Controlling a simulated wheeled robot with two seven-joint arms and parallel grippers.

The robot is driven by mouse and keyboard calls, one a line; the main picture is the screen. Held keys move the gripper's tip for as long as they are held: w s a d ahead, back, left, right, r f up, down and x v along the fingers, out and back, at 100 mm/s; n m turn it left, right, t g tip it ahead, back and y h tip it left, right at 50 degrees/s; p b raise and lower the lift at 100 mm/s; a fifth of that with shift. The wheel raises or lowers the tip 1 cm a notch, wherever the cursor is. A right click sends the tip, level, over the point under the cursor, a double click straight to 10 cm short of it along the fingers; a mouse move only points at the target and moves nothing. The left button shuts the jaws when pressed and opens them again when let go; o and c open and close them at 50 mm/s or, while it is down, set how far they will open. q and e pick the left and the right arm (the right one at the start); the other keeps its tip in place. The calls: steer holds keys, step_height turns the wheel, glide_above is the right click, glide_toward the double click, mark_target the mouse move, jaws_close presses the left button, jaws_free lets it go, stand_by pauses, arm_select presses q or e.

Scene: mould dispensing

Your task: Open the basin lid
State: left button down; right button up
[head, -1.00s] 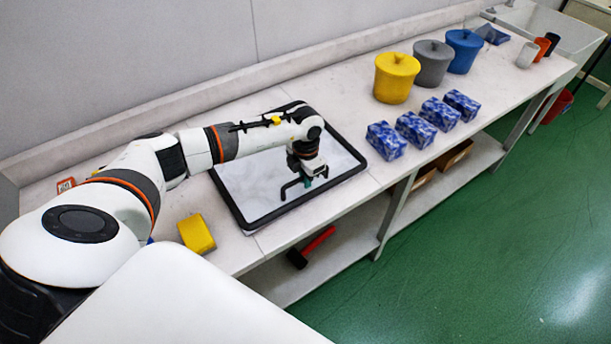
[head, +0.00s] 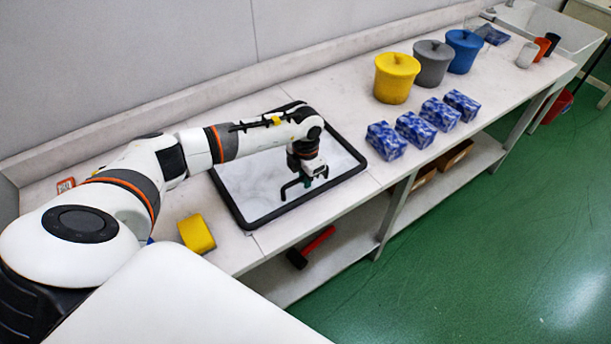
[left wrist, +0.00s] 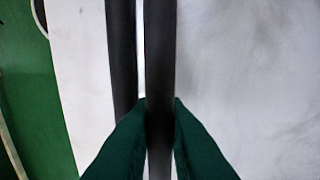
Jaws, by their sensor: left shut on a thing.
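The basin lid (head: 270,217) is a rectangular panel with a black frame and a pale, cloudy surface, lying flat on the bench. A black bar handle (head: 284,190) stands near its front edge. My left gripper (head: 303,181) is over the front part of the lid, at the handle. In the left wrist view, its green fingers (left wrist: 160,115) are on both sides of the black handle bar (left wrist: 159,50), shut on it. A second dark strip, the lid frame (left wrist: 121,55), runs beside the bar. The inside of the basin is hidden. My right gripper is not in view.
A yellow block (head: 197,233) lies left of the lid. Several blue-and-white boxes (head: 386,141) and yellow (head: 396,80), grey (head: 432,65) and blue (head: 463,52) lidded buckets stand to the right. A red-handled hammer (head: 312,247) lies on the lower shelf.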

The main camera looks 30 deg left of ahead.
arm_select(q)
steer(key=shift+r, duration=0.1)
steer(key=r+p, duration=0.2)
steer(key=r, duration=0.1)
steer(key=shift+w+a+r, duration=0.15)
steer(key=shift+a+r, duration=0.05)
steer(key=shift+a, duration=0.15)
steer(key=shift+a+r, duration=0.1)
steer(key=shift+r, duration=0.25)
steer(key=r, duration=0.1)
steer(key=a+r+p, duration=0.1)
steer(key=r+p, duration=0.1)
steer(key=r, duration=0.1)
steer(key=shift+w+a, duration=0.2)
steer(key=shift+w, duration=0.1)
steer(key=shift+r, duration=0.1)
